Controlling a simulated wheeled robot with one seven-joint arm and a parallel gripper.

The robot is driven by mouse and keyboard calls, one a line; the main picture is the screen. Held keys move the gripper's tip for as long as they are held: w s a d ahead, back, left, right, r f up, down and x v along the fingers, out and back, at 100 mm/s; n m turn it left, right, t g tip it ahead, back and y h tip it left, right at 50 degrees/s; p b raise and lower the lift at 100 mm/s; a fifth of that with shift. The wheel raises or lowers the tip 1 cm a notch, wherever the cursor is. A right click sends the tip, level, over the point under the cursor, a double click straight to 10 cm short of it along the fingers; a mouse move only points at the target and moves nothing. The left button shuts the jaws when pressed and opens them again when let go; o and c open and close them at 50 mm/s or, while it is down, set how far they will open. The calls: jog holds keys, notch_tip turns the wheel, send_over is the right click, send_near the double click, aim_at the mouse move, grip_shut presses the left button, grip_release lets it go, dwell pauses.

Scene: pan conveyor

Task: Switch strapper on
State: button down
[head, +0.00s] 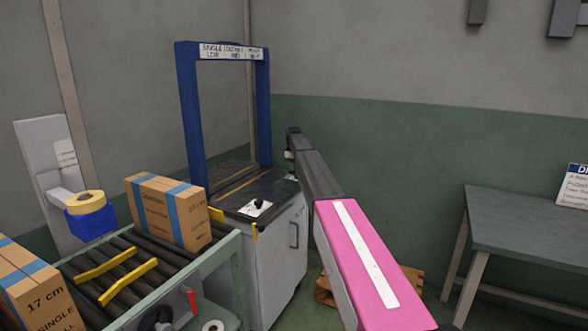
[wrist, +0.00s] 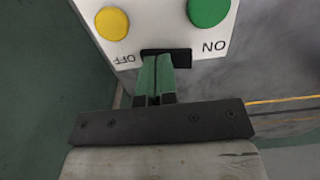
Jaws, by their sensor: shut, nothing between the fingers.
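The strapper (head: 190,110) is a machine with a blue arch over a dark top on a grey cabinet. In the wrist view its white switch panel (wrist: 222,62) has a black switch slot (wrist: 182,58) between the upside-down labels OFF, at left, and ON, at right. My gripper (wrist: 156,60) is shut and empty, its green fingers together at the slot's near edge, toward the OFF side. I cannot tell whether they touch the switch. The fingers hide part of the slot, so the switch position is unclear. In the head view my arm hides the fingers.
A yellow button (wrist: 112,23) and a green button (wrist: 208,9) sit above the slot. A roller conveyor (head: 160,280) with cartons (head: 168,212) stands left of the strapper. A grey table (head: 530,235) is at right. A wooden pallet (head: 325,290) lies on the floor behind my arm.

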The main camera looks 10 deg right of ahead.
jog(key=shift+s+a+r, duration=0.15)
jog(key=shift+s+a, duration=0.05)
jog(key=shift+s, duration=0.05)
notch_tip(320, 180, up, 14)
jog(key=w+d, duration=0.1)
jog(key=w, duration=0.1)
jog(key=shift+w+d, duration=0.2)
jog(key=shift+d, duration=0.15)
jog(key=shift+s+f, duration=0.1)
jog(key=shift+f, duration=0.1)
dwell(0.3)
